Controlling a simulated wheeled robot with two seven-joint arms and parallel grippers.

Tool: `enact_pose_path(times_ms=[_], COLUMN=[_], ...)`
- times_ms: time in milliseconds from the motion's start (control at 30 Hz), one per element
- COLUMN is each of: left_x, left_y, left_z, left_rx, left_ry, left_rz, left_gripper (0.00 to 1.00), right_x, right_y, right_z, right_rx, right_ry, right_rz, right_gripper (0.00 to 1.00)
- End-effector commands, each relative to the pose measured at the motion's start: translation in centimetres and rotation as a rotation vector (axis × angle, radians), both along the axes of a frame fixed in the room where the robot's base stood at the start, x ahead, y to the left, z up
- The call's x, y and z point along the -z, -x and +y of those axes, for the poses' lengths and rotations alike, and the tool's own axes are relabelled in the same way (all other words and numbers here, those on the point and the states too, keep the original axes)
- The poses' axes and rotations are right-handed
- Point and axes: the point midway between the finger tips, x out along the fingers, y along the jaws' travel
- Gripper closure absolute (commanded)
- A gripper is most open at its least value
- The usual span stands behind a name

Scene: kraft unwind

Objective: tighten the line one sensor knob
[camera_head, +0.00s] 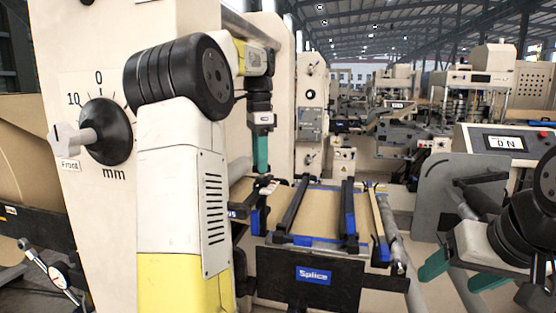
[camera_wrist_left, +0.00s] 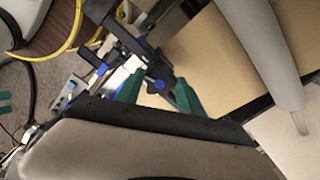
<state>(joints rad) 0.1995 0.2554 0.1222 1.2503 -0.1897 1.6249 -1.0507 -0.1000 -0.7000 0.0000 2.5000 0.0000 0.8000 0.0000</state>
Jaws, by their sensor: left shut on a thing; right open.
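My left gripper (camera_head: 261,155) points down beside the left end of the splice table (camera_head: 315,259). In the left wrist view its two teal fingers (camera_wrist_left: 158,92) close around a small dark part with a blue face (camera_wrist_left: 159,85), which I take to be the line one sensor knob. The fingers partly hide it, and no label shows on it. In the head view a small metal and black fitting (camera_head: 265,186) lies just under the fingertips. My right gripper (camera_head: 462,273) is open and empty at the lower right.
A large black dial (camera_head: 107,131) with a mm scale and a white handle marked Front is on the machine's left panel. Brown kraft web (camera_head: 320,212) crosses the splice table between dark bars. A control box with a display (camera_head: 506,142) stands at the right.

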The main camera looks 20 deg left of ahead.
Motion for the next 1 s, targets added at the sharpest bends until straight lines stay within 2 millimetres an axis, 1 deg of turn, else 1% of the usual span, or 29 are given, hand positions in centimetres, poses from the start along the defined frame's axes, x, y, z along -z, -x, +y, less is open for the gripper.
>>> enact_pose_path(times_ms=[33, 200, 400, 633, 1000], left_x=[-0.38, -0.39, -0.40, -0.40, -0.40], left_y=[-0.08, -0.14, -0.18, -0.21, -0.21], left_z=[0.17, 0.21, 0.24, 0.26, 0.28], left_rx=[0.034, 0.144, 0.229, 0.272, 0.277], left_ry=[-0.004, -0.005, -0.005, -0.006, -0.006], left_rz=[-0.011, -0.011, -0.011, -0.011, -0.011], left_gripper=[0.96, 0.96, 0.96, 0.96, 0.96], right_x=[0.00, 0.00, 0.00, 0.00, 0.00], right_y=[0.00, 0.00, 0.00, 0.00, 0.00], right_z=[0.00, 0.00, 0.00, 0.00, 0.00], right_rx=[0.000, 0.000, 0.000, 0.000, 0.000], right_ry=[0.000, 0.000, 0.000, 0.000, 0.000], right_rz=[0.000, 0.000, 0.000, 0.000, 0.000], right_gripper=[0.33, 0.33, 0.33, 0.33, 0.33])
